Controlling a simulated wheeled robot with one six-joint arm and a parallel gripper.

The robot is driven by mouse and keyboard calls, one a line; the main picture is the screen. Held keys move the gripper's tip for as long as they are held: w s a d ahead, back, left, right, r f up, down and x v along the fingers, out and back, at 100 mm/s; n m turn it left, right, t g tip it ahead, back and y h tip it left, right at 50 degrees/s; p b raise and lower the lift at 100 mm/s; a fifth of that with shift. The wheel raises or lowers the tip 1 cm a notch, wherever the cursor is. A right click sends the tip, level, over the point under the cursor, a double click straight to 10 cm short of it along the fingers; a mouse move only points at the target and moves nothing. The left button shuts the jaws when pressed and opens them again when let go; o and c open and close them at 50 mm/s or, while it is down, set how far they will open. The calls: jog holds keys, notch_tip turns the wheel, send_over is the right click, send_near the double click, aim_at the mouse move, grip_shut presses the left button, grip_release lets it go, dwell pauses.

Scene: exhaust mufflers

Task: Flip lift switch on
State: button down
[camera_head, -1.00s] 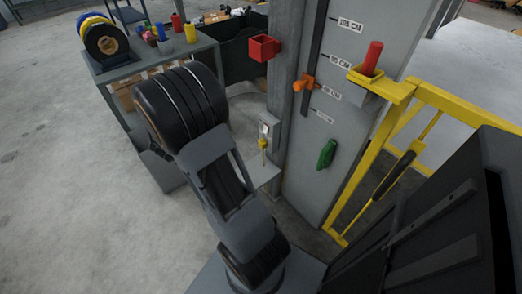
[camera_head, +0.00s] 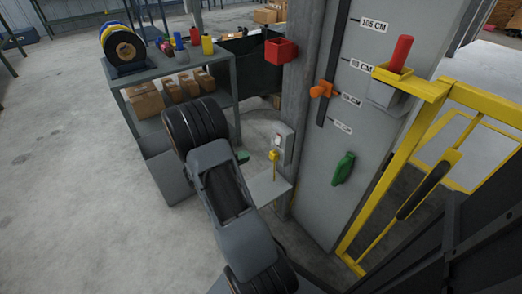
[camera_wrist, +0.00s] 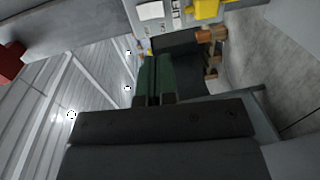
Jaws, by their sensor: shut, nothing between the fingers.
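The lift switch (camera_head: 282,141) is a small grey box with a pale face, mounted low on the grey post. A yellow part (camera_head: 273,156) hangs just below its face. My gripper shows green fingers in the wrist view (camera_wrist: 153,80), closed together and empty. A green tip of it (camera_head: 242,156) shows past my arm in the head view, left of the switch and apart from it. In the wrist view, a pale box face (camera_wrist: 150,12) that looks like the switch is at the top edge, beyond the fingertips. Which way the switch is set cannot be told.
A grey panel (camera_head: 325,205) with height labels, an orange clamp (camera_head: 322,90) and a green handle (camera_head: 343,168) stands right of the post. A red box (camera_head: 280,50) sits above the switch. A yellow frame (camera_head: 375,215) is at right. A shelf (camera_head: 165,68) with spools and cartons stands left.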

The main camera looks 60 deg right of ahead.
aim_at(277, 143)
jog(key=shift+b+x, duration=2.8)
jog(key=shift+x, duration=3.9)
jog(key=shift+d+f, duration=0.1)
jog(key=shift+d, duration=0.05)
jog(key=f+p+v, duration=0.3)
jog(key=p+v, duration=0.3)
jog(key=v, duration=0.7)
jog(key=shift+a, duration=0.5)
jog(key=shift+w+f, duration=0.1)
jog(key=shift+f, duration=0.1)
